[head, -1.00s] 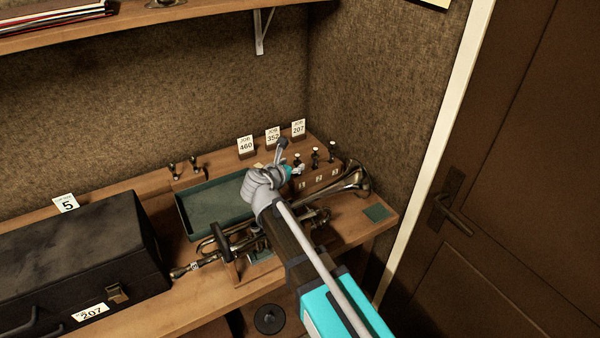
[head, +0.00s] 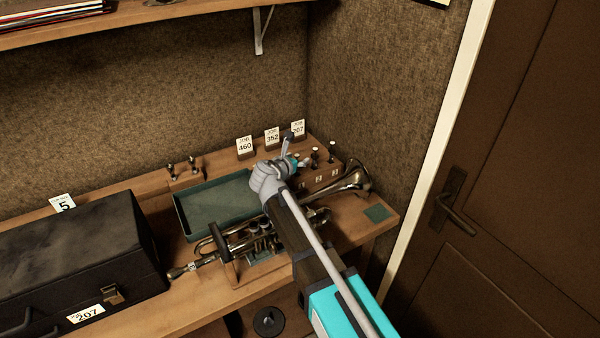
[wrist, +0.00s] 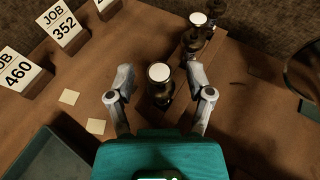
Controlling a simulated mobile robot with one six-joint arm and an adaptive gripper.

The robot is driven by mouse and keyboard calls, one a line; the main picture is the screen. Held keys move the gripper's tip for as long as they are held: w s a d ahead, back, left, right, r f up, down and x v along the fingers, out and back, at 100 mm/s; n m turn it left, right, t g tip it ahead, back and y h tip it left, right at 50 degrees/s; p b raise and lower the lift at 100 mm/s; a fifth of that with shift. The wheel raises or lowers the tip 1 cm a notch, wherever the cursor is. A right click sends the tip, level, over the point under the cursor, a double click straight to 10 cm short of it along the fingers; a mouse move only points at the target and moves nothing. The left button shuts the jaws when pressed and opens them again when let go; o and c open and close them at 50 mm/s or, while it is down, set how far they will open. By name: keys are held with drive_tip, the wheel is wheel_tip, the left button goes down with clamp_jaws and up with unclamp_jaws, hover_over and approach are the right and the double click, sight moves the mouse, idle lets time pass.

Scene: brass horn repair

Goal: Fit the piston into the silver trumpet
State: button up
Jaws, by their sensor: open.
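The silver trumpet (head: 240,246) lies on its side at the front of the bench, its bell (head: 350,181) to the right. My forearm hides part of it. Dark pistons with white tops (head: 332,147) stand in a numbered wooden block (head: 325,178) behind the bell. My gripper (head: 296,160) is at the left end of this block and hides part of it. In the wrist view my open gripper (wrist: 161,97) has one finger on each side of the nearest piston (wrist: 159,74), with gaps on both sides. Another piston (wrist: 197,20) stands beyond it.
Job cards (head: 245,146) stand behind the gripper. A green tray (head: 190,222) lies left of it. A black case (head: 75,250) fills the bench's left side. A small green pad (head: 376,213) lies at the right corner, near the door (head: 530,170).

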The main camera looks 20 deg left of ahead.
drive_tip(key=shift+c, duration=0.2)
clamp_jaws()
idle(0.3)
drive_tip(key=shift+r, duration=0.15)
wheel_tip(320, 180, up, 10)
drive_tip(key=p, duration=1)
idle(0.7)
